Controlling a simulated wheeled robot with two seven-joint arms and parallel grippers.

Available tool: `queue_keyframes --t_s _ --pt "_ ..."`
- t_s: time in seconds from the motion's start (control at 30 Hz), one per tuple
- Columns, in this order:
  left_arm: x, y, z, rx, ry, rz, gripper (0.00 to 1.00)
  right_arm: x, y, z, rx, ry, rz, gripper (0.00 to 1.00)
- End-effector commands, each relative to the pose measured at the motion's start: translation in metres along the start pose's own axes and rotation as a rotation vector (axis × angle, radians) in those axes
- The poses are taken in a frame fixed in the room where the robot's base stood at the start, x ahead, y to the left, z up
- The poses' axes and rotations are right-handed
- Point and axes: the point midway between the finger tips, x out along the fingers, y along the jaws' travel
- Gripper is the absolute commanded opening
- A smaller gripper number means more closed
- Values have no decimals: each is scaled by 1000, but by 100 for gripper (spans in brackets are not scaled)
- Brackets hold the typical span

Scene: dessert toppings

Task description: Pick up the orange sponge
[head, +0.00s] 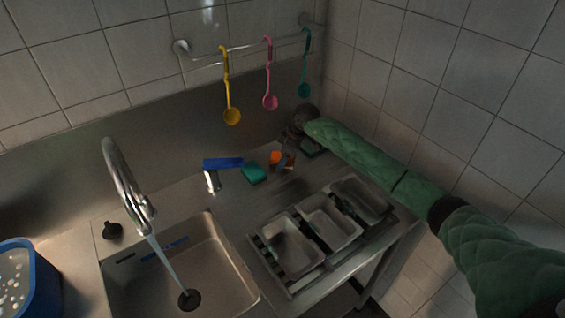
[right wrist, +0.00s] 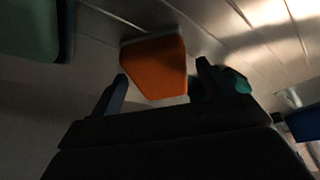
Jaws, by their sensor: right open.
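The orange sponge (right wrist: 155,62) lies on the metal counter, ahead of my right gripper (right wrist: 162,72) in the right wrist view. The two dark fingers are apart, one to each side of the sponge's near part, with nothing clamped. I cannot tell whether either finger touches it. In the head view the orange sponge (head: 275,157) is small, at the back of the counter, and my green-sleeved right arm reaches toward it from the right. My right gripper is dark and hard to make out there. My left gripper is not in view.
A green sponge (head: 253,173) lies left of the orange one, beside a blue-topped object (head: 222,163). Another green item (head: 310,147) lies near the wall corner. Metal trays (head: 291,262) stand in front. A sink (head: 143,283) with running water is at left; ladles (head: 231,115) hang above.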

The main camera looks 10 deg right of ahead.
Motion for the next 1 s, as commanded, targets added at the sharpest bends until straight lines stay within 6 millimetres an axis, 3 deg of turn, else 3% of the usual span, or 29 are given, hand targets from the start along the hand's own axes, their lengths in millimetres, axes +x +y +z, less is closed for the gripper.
queue_keyframes --t_s 0.27,0.5,0.6,0.93,1.0 --pt "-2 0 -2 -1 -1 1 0 1 0 0 0 0 0 80" --pt "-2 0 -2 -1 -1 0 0 1 0 0 0 1 0 37" --pt "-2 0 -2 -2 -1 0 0 1 0 0 0 1 0 29" --pt "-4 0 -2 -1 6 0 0 -4 0 -2 0 1 0 29" --pt "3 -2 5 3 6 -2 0 -9 0 -4 0 1 0 29"
